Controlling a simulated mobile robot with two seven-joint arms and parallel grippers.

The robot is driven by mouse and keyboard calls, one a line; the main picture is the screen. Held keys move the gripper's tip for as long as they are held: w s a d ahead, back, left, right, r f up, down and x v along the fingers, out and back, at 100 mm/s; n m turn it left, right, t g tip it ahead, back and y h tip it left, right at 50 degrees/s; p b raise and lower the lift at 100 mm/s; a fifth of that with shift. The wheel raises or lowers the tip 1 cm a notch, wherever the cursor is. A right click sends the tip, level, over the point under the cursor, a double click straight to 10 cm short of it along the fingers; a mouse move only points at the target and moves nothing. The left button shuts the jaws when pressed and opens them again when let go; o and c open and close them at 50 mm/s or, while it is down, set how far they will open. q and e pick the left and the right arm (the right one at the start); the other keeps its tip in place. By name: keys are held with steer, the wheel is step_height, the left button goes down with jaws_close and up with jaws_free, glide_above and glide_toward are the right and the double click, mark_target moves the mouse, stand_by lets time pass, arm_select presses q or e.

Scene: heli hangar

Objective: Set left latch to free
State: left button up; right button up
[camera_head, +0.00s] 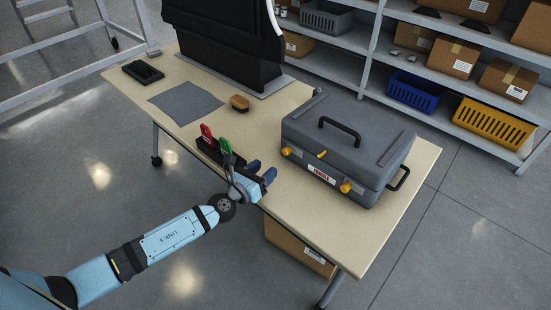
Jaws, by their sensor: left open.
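The grey case (350,135) lies shut on the workbench, with a black handle on its lid. On its front side, the left latch (286,151) is a yellow piece near the left corner. A second yellow latch (346,187) is toward the right corner. A small yellow lever (322,154) sits between them, higher up. The exact settings of the latches are too small to tell. My left gripper (262,170) is open and empty, above the bench's front edge, left of and apart from the left latch. My right gripper is not in view.
A dark holder (210,152) with red and green handled items stands just left of my left gripper. A brush (239,102), a grey cloth (186,103) and a black tray (143,72) lie further left. The workbench (385,222) is bare in front of the case.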

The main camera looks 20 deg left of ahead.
arm_select(q)
steer(key=v, duration=0.3)
steer(key=shift+f, duration=0.1)
steer(key=shift+s+a, duration=0.15)
steer(key=shift+s, duration=0.5)
